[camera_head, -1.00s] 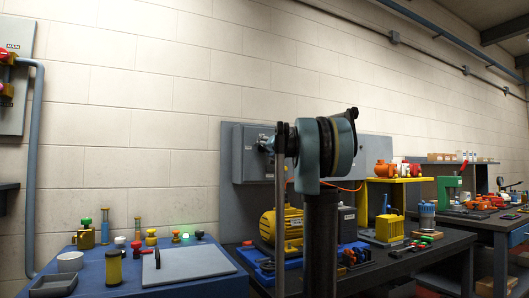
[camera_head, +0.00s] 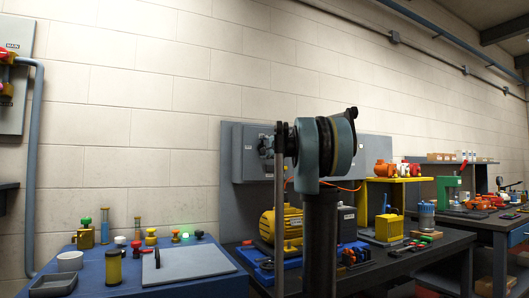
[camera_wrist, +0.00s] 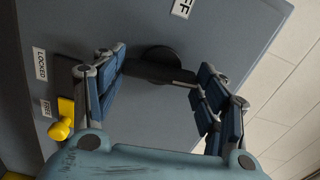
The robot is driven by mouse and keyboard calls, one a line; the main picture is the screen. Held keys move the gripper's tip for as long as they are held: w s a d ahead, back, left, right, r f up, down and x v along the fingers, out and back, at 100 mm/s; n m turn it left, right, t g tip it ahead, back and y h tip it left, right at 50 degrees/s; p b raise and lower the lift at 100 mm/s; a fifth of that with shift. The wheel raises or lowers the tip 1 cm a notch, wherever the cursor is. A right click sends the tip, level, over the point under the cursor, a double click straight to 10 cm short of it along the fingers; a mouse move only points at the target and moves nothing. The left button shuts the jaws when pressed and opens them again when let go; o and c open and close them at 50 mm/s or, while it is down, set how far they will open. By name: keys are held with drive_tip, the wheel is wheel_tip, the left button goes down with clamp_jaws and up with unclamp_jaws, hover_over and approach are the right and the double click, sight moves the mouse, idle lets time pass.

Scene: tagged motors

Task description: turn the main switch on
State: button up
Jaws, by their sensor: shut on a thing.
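A grey box (camera_head: 250,168) is mounted on a panel behind my arm in the head view. In the wrist view the face of the grey box (camera_wrist: 225,30) carries a dark round switch hub with a handle (camera_wrist: 158,62). My gripper (camera_wrist: 160,92) is at this face, its blue-padded fingers on both sides of the handle, shut on it. The outer handle part is partly hidden by the fingers. My gripper (camera_head: 267,146) looks small and edge-on in the head view.
A yellow knob (camera_wrist: 62,130) sits left of my gripper. A separate wall panel (camera_head: 12,105) with a "MAIN" label is at far left. A blue table (camera_head: 200,288) with small parts and a dark bench (camera_head: 440,243) with motors stand below.

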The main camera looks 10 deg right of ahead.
drive_tip(key=shift+d+f+m, duration=0.15)
drive_tip(key=shift+m, duration=0.55)
drive_tip(key=o, duration=1)
drive_tip(key=shift+o, duration=0.2)
drive_tip(key=shift+s, duration=0.1)
drive_tip(key=v, duration=1.1)
drive_tip(key=shift+s, duration=0.3)
drive_tip(key=shift+d, duration=0.1)
